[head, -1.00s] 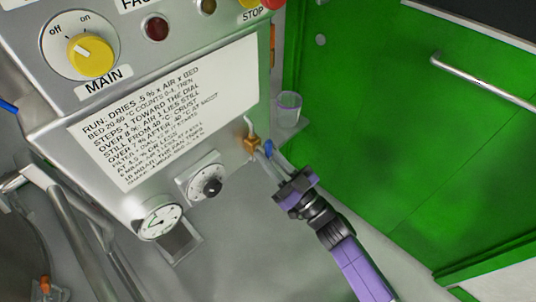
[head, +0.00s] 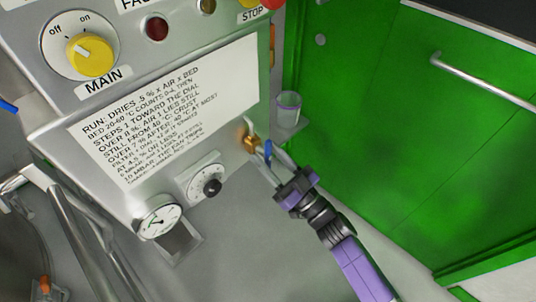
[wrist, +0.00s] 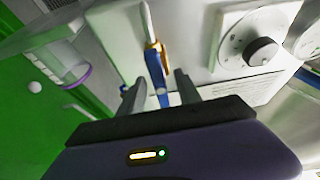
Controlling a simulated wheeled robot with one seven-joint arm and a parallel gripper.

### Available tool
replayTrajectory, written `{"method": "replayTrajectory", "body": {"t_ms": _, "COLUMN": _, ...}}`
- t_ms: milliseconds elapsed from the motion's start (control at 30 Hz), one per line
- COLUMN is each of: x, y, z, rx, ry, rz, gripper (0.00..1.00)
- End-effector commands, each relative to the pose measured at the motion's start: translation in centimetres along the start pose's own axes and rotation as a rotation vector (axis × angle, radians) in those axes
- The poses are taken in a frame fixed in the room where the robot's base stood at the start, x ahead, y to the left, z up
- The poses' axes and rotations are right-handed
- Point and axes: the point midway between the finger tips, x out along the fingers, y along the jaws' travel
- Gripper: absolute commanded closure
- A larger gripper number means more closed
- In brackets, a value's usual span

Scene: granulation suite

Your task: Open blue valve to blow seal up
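The blue valve handle (head: 268,151) sits on a brass valve body (head: 250,142) at the lower right corner of the grey panel. In the wrist view the blue handle (wrist: 162,98) hangs below the brass body (wrist: 155,62) and lies between my two fingers. My gripper (head: 270,163) is at the valve, and it also shows in the wrist view (wrist: 160,86). Its fingers are apart, with a visible gap on each side of the handle. I cannot tell whether either finger touches it.
A dial with a black knob (head: 212,187) and a round gauge (head: 159,221) are left of the valve. A clear cup (head: 288,107) stands on a small bracket just right of it. A green door (head: 400,130) with a bar handle (head: 480,80) fills the right.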

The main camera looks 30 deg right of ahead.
Motion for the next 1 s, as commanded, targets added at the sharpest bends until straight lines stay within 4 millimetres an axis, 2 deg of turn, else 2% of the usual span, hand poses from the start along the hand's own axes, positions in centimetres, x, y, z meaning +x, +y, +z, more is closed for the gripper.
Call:
{"method": "replayTrajectory", "body": {"t_ms": 500, "x": -7.0, "y": 0.0, "z": 0.1, "rx": 0.0, "ry": -0.003, "rz": 0.0, "gripper": 0.6}}
{"method": "replayTrajectory", "body": {"t_ms": 700, "x": -7.8, "y": 0.0, "z": 0.0, "rx": 0.001, "ry": -0.001, "rz": 0.0, "gripper": 0.6}}
{"method": "replayTrajectory", "body": {"t_ms": 1000, "x": -7.7, "y": 0.0, "z": 0.0, "rx": 0.0, "ry": -0.001, "rz": 0.0, "gripper": 0.6}}
